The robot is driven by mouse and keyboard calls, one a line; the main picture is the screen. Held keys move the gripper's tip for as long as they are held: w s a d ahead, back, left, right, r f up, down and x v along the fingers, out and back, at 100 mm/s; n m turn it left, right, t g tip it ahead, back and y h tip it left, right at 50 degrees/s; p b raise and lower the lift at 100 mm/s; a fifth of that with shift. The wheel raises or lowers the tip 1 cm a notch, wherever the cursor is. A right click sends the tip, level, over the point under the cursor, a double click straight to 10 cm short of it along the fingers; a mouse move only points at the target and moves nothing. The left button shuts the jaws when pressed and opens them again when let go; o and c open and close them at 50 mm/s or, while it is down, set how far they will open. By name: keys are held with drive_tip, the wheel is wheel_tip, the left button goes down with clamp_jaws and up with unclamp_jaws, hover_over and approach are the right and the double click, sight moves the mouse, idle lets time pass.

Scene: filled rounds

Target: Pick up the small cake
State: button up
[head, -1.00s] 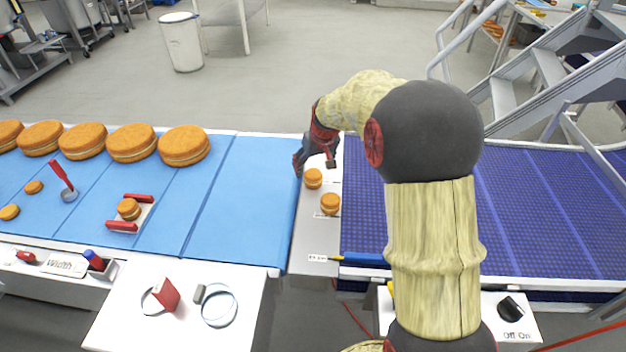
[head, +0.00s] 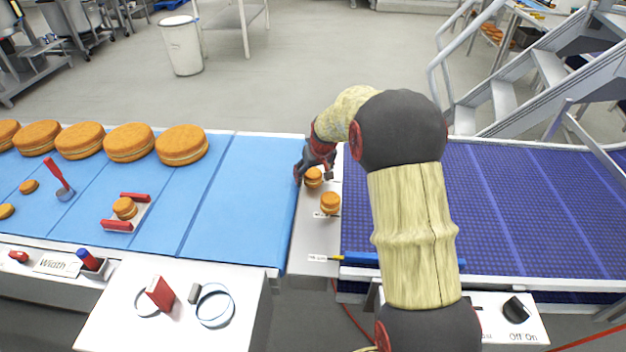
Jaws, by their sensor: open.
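Two small cakes stand on the grey strip between the two belts. The farther small cake (head: 313,179) is right beside my gripper (head: 314,174), whose fingers are open around its far side; I cannot tell whether they touch it. The nearer small cake (head: 330,202) stands apart, slightly closer and to the right. Another small cake (head: 124,208) sits between red guides on the blue belt. My arm reaches in from the right and hides part of the purple belt.
Several large cakes (head: 182,145) line the far side of the blue belt (head: 245,190). A red-handled tool (head: 57,175) stands at left. The purple belt (head: 530,215) is empty. A blue-yellow pen-like item (head: 355,259) lies at the strip's near end.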

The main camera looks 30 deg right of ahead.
sight(312, 170)
drive_tip(key=shift+c, duration=0.8)
drive_tip(key=c, duration=0.7)
drive_tip(key=shift+r, duration=0.1)
drive_tip(key=shift+r+p, duration=0.3)
drive_tip(key=shift+r, duration=0.25)
wheel_tip(312, 170, up, 3)
drive_tip(key=shift+f+p, duration=0.2)
drive_tip(key=shift+p, duration=0.45)
drive_tip(key=s+r+p, duration=0.1)
drive_tip(key=s+r, duration=0.2)
drive_tip(key=s, duration=0.1)
drive_tip(key=s+d+r+p, duration=0.1)
drive_tip(key=s+r, duration=0.2)
drive_tip(key=s, duration=0.2)
drive_tip(key=s+r+p, duration=0.1)
drive_tip(key=s+r, duration=0.2)
drive_tip(key=s, duration=0.2)
drive_tip(key=shift+d+r, duration=0.15)
drive_tip(key=shift+d, duration=0.05)
